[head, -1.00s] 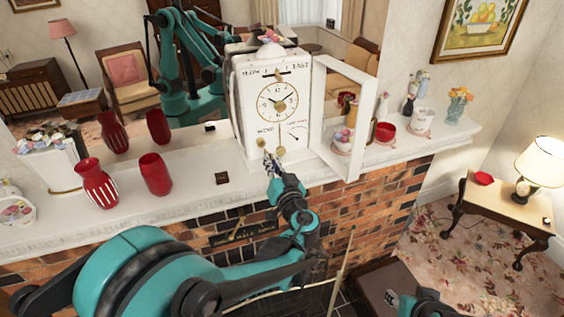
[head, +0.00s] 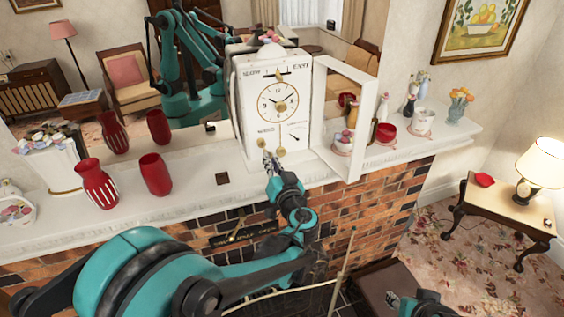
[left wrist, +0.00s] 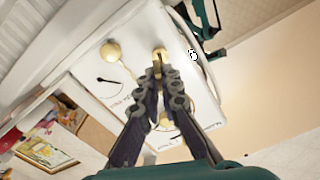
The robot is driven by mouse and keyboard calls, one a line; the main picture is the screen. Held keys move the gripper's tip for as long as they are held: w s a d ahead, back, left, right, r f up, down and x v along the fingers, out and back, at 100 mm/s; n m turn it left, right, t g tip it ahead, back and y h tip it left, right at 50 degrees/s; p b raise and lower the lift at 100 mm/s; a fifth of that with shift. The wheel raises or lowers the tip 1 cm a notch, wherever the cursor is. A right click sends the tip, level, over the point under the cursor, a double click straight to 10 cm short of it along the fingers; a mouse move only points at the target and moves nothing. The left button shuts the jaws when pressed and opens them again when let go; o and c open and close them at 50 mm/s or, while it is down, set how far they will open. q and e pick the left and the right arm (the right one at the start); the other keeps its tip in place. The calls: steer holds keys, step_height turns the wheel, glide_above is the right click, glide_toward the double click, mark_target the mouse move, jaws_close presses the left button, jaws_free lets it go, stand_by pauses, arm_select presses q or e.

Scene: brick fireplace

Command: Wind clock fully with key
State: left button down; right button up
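The white clock (head: 307,110) stands on the mantel with its glass front door (head: 363,120) swung open to the right. Its face carries a gold-ringed dial, a small sub-dial and a gold pendulum bob (head: 281,152), which also shows in the left wrist view (left wrist: 110,52). My left gripper (head: 268,160) is at the lower left of the clock face. In the left wrist view its fingers (left wrist: 162,78) are close together around a gold key (left wrist: 160,56) at the face. Whether the key sits in its hole is hidden. My right gripper (head: 394,300) is low at the bottom right, mostly cut off.
On the mantel (head: 200,200) stand red vases (head: 97,184) to the left, and a red bowl (head: 386,131) with cups and small vases to the right. A small dark block (head: 222,178) lies left of the clock. A mirror is behind.

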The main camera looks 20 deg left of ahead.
arm_select(q)
steer(key=shift+b+x, duration=0.3)
steer(key=shift+x, duration=1.65)
arm_select(e)
steer(key=shift+f, duration=0.3)
arm_select(q)
steer(key=c, duration=1.6)
jaws_free()
steer(key=shift+c, duration=0.2)
steer(key=shift+s+d, duration=0.15)
steer(key=shift+s, duration=0.05)
steer(key=v, duration=1.2)
steer(key=shift+r, duration=0.2)
arm_select(e)
steer(key=shift+a+r, duration=0.15)
steer(key=shift+a, duration=1)
